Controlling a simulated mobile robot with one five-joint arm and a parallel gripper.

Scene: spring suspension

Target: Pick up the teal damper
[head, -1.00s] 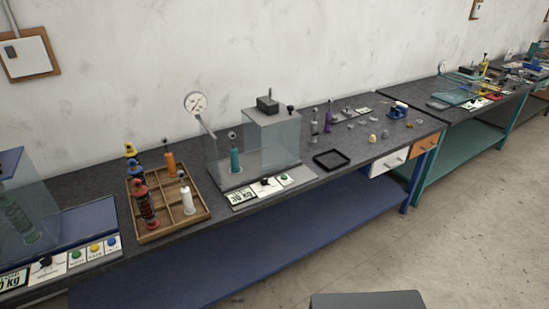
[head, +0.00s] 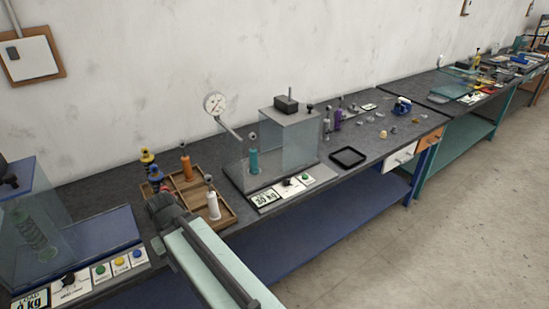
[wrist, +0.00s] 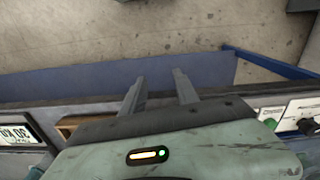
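The teal damper (head: 254,162) stands upright in the glass-sided test stand on the bench, in the head view.
The test stand (head: 316,178) has a dial gauge (head: 216,104) and a glass panel (head: 299,145) beside the damper. The wooden tray (head: 224,200) holds orange (head: 186,168) and white (head: 213,206) dampers. A black open tray (head: 348,157) lies to the right.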

